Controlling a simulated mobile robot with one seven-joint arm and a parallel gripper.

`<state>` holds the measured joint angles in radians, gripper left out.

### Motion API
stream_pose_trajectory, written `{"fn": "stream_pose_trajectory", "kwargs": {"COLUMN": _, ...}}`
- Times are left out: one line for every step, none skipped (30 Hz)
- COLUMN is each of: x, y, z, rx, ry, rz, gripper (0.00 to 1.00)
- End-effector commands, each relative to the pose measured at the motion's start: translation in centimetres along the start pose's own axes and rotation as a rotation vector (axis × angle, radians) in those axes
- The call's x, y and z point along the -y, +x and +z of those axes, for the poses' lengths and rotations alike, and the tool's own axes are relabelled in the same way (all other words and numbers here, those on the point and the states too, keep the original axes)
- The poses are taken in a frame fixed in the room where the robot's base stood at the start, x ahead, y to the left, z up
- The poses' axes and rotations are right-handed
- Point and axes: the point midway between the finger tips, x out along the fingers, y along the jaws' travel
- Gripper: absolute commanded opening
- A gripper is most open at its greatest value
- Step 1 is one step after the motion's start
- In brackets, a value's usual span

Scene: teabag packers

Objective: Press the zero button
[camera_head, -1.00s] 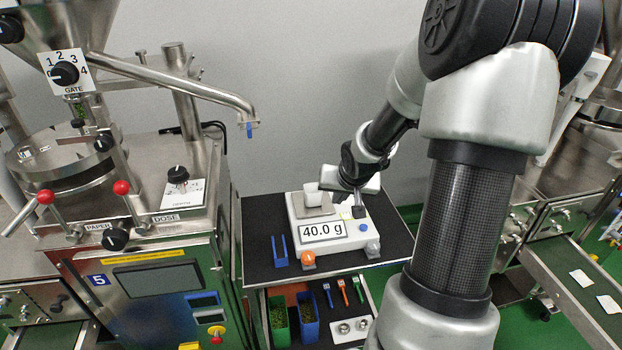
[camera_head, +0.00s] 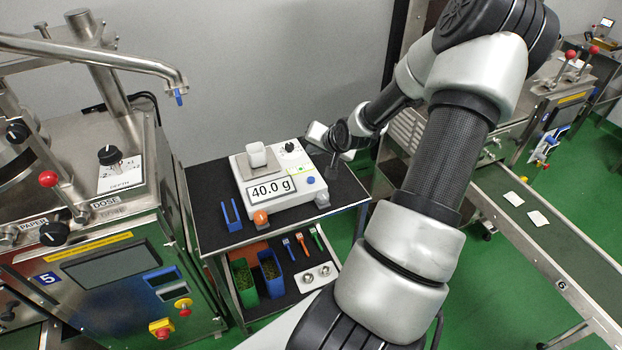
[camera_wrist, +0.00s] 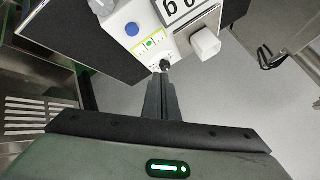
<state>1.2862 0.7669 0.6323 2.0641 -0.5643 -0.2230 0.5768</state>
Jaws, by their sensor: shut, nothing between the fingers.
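A white scale (camera_head: 288,200) stands on a black-topped cart, its display (camera_head: 270,189) reading 40.0 g. A white cup (camera_head: 256,155) sits on its metal pan. A blue round button (camera_head: 310,180) is on the scale's right side; it also shows in the wrist view (camera_wrist: 131,29). A green button (camera_wrist: 150,43) on a yellow-edged label and a black knob (camera_wrist: 165,65) show near it. I cannot read which is marked zero. My gripper (camera_head: 335,160) is shut and empty, beside the scale's right edge. In the wrist view its fingertips (camera_wrist: 160,76) appear just below the knob; contact cannot be told.
A steel machine (camera_head: 110,260) is at left, a conveyor (camera_head: 540,235) at right.

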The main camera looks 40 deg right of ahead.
Motion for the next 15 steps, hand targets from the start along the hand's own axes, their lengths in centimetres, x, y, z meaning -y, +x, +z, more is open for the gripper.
{"fn": "stream_pose_trajectory", "kwargs": {"x": -0.1, "y": 0.3, "z": 0.2, "rx": 0.001, "ry": 0.0, "rz": -0.001, "gripper": 0.0}}
{"fn": "stream_pose_trajectory", "kwargs": {"x": -0.2, "y": 0.4, "z": 0.3, "rx": 0.002, "ry": 0.0, "rz": -0.001, "gripper": 0.0}}
{"fn": "stream_pose_trajectory", "kwargs": {"x": -0.4, "y": 0.7, "z": 0.5, "rx": 0.003, "ry": 0.0, "rz": 0.0, "gripper": 0.0}}
{"fn": "stream_pose_trajectory", "kwargs": {"x": -0.6, "y": 0.8, "z": 0.7, "rx": 0.003, "ry": 0.001, "rz": 0.0, "gripper": 0.0}}
{"fn": "stream_pose_trajectory", "kwargs": {"x": -0.7, "y": 1.1, "z": 0.9, "rx": 0.004, "ry": 0.001, "rz": 0.001, "gripper": 0.0}}
{"fn": "stream_pose_trajectory", "kwargs": {"x": -0.9, "y": 1.4, "z": 1.1, "rx": 0.003, "ry": 0.0, "rz": 0.0, "gripper": 0.0}}
{"fn": "stream_pose_trajectory", "kwargs": {"x": -1.4, "y": 1.9, "z": 1.4, "rx": 0.001, "ry": 0.0, "rz": 0.0, "gripper": 0.0}}
{"fn": "stream_pose_trajectory", "kwargs": {"x": -1.6, "y": 2.3, "z": 1.7, "rx": 0.001, "ry": -0.001, "rz": 0.0, "gripper": 0.0}}
{"fn": "stream_pose_trajectory", "kwargs": {"x": -2.0, "y": 2.7, "z": 2.0, "rx": 0.001, "ry": -0.001, "rz": 0.0, "gripper": 0.0}}
{"fn": "stream_pose_trajectory", "kwargs": {"x": -2.2, "y": 3.0, "z": 2.2, "rx": 0.001, "ry": -0.001, "rz": 0.0, "gripper": 0.0}}
{"fn": "stream_pose_trajectory", "kwargs": {"x": -2.4, "y": 3.4, "z": 2.5, "rx": 0.001, "ry": -0.001, "rz": 0.0, "gripper": 0.0}}
{"fn": "stream_pose_trajectory", "kwargs": {"x": -2.7, "y": 3.8, "z": 2.8, "rx": 0.001, "ry": -0.001, "rz": 0.0, "gripper": 0.0}}
{"fn": "stream_pose_trajectory", "kwargs": {"x": -3.0, "y": 4.1, "z": 3.0, "rx": 0.001, "ry": -0.001, "rz": 0.001, "gripper": 0.0}}
{"fn": "stream_pose_trajectory", "kwargs": {"x": -3.2, "y": 4.4, "z": 3.2, "rx": 0.001, "ry": -0.001, "rz": 0.001, "gripper": 0.0}}
{"fn": "stream_pose_trajectory", "kwargs": {"x": -3.4, "y": 4.7, "z": 3.5, "rx": 0.001, "ry": -0.001, "rz": 0.001, "gripper": 0.0}}
